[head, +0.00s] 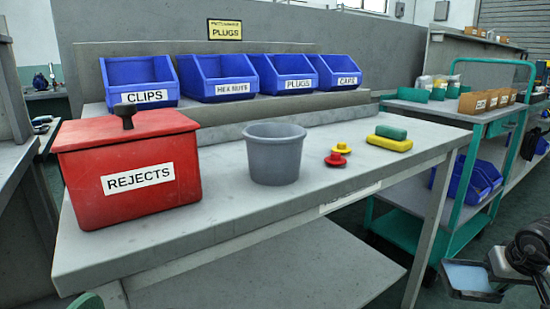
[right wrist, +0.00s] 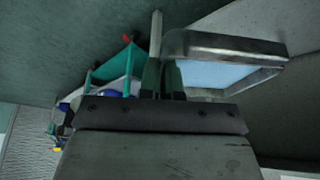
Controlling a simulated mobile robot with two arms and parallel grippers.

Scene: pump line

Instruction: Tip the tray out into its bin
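A shallow tray (head: 470,277) with a dark metal rim and light blue inside is at the lower right of the head view, off the bench. It also shows in the right wrist view (right wrist: 225,44). My right gripper (head: 511,257) is at the tray's near edge, its fingers (right wrist: 163,78) close together and seemingly shut on the rim. I see no loose parts in the tray. Blue bins stand in a row on the bench's back shelf: CLIPS (head: 139,83), HEX NUTS (head: 218,79), PLUGS (head: 284,76) and CAPS (head: 335,73). My left gripper is not in view.
A yellow PLUGS sign (head: 225,30) hangs above the bins. On the bench (head: 250,225) stand a lidded red REJECTS box (head: 130,175), a grey bucket (head: 274,155), red and yellow plugs (head: 337,157) and a yellow-green sponge (head: 390,142). A green trolley (head: 455,105) stands right of the bench.

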